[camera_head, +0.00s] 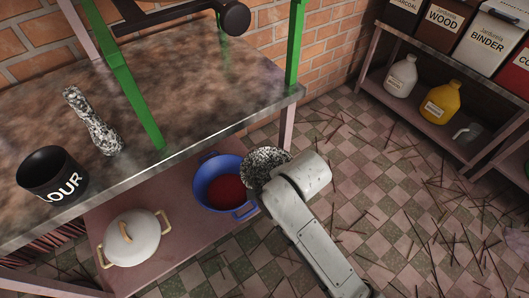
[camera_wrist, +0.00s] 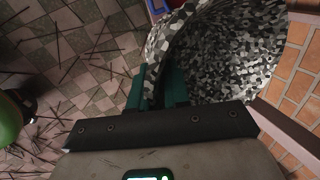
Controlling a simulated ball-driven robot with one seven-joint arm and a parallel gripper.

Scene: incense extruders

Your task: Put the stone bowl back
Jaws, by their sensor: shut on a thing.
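The stone bowl (camera_wrist: 232,52), speckled black, grey and white, fills the upper right of the wrist view. My gripper (camera_wrist: 158,88) has its green fingers shut on the bowl's near rim, one on each side of the wall. In the head view the bowl (camera_head: 262,166) shows partly behind my wrist, held off the right end of the bench, beside the blue pot. My gripper's fingers are hidden there. A matching speckled pestle (camera_head: 93,122) lies on the bench top (camera_head: 190,85). The bowl's inside looks empty in the wrist view.
A black FLOUR pot (camera_head: 48,175) stands on the bench's left. A blue pot (camera_head: 212,180) with red contents and a white lidded pot (camera_head: 132,238) stand on the lower shelf. Green posts (camera_head: 132,85) rise from the bench. Sticks litter the floor; a shelf with bottles (camera_head: 440,102) is at right.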

